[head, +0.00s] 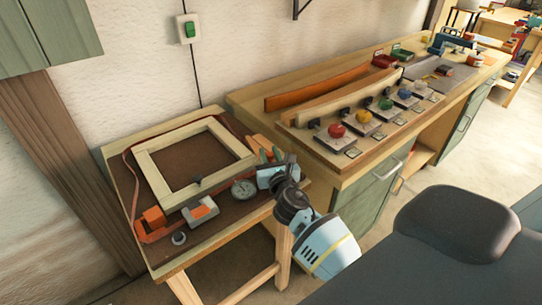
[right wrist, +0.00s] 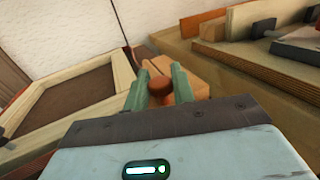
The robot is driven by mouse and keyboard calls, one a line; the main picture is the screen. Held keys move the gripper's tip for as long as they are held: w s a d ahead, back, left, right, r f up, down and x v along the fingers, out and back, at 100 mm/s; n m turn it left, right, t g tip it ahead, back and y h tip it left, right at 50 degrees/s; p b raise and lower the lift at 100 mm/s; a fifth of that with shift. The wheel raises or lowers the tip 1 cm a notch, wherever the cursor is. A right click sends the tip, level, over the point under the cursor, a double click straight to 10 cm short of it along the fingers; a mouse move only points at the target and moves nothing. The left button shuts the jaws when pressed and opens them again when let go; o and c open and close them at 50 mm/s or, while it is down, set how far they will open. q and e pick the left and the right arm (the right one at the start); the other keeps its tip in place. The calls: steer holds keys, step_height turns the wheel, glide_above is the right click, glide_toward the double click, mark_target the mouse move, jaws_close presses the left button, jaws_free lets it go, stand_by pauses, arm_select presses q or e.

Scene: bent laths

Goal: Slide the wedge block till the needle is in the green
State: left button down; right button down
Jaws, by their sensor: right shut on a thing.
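The wedge block (head: 255,142) is orange-tan wood at the right edge of the small table, beside the wooden frame (head: 153,176). My right gripper (head: 268,160) is there and partly covers it. In the right wrist view the green fingers (right wrist: 161,82) are shut on the wedge's red-brown knob (right wrist: 161,90), with the block's wood (right wrist: 187,68) showing behind. A round dial gauge (head: 244,188) lies at the table's front, left of the gripper. Its needle and any green band are too small to read. My left gripper is not in view.
A red strap (head: 130,180) runs around the frame. An orange block (head: 154,216), a grey block with an orange top (head: 201,210) and a small round knob (head: 179,239) sit along the front. A long bench (head: 328,163) with coloured knobs stands close on the right.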

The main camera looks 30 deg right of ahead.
steer(key=c, duration=1.3)
jaws_free()
steer(key=shift+o, duration=0.2)
steer(key=shift+s+a, duration=0.2)
steer(key=shift+s, duration=0.3)
steer(key=v, duration=0.6)
steer(key=shift+s+a, duration=0.1)
steer(key=shift+s, duration=0.3)
